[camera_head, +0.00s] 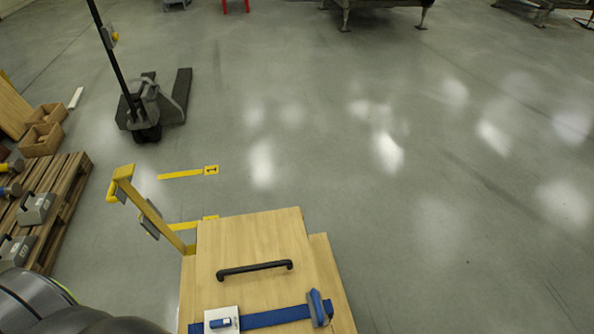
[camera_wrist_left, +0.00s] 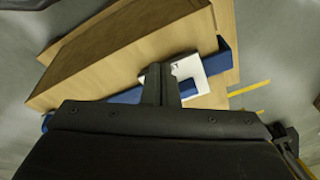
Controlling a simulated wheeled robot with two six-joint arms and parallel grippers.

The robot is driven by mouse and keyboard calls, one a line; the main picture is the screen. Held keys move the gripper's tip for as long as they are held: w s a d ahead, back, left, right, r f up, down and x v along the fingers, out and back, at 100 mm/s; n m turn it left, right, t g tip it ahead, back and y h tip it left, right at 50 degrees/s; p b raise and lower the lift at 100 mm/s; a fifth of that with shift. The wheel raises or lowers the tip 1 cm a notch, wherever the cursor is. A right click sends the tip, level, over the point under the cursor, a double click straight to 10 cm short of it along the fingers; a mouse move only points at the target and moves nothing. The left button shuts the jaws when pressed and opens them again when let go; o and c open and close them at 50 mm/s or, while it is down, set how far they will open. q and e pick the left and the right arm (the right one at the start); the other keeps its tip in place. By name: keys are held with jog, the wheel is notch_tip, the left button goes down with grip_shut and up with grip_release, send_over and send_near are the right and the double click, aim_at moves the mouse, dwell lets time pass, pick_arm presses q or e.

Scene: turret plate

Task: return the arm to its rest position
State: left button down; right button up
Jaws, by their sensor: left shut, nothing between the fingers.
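My left gripper (camera_wrist_left: 161,75) shows in the left wrist view with its two fingers together and nothing between them. Its fingertips appear in front of a wooden crate (camera_wrist_left: 120,45) with a blue strap (camera_wrist_left: 220,60) and a white plate (camera_wrist_left: 190,72). I cannot tell whether they touch it. In the head view, part of my left arm fills the lower left corner, and its gripper is out of that view. My right arm and gripper are not in view.
In the head view the wooden crate (camera_head: 235,240) has a black handle (camera_head: 254,269) and blue strap (camera_head: 275,317). A yellow post (camera_head: 155,215) stands beside it. A pallet (camera_head: 70,195) with grey weights is at left, a pallet jack (camera_head: 150,105) behind. The floor at right is clear.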

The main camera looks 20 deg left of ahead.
pick_arm(q)
jog(key=s+d+f+g, duration=0.1)
jog(key=s+f, duration=1)
jog(key=s, duration=0.1)
jog(key=shift+s+d, duration=0.15)
jog(key=shift+s, duration=0.15)
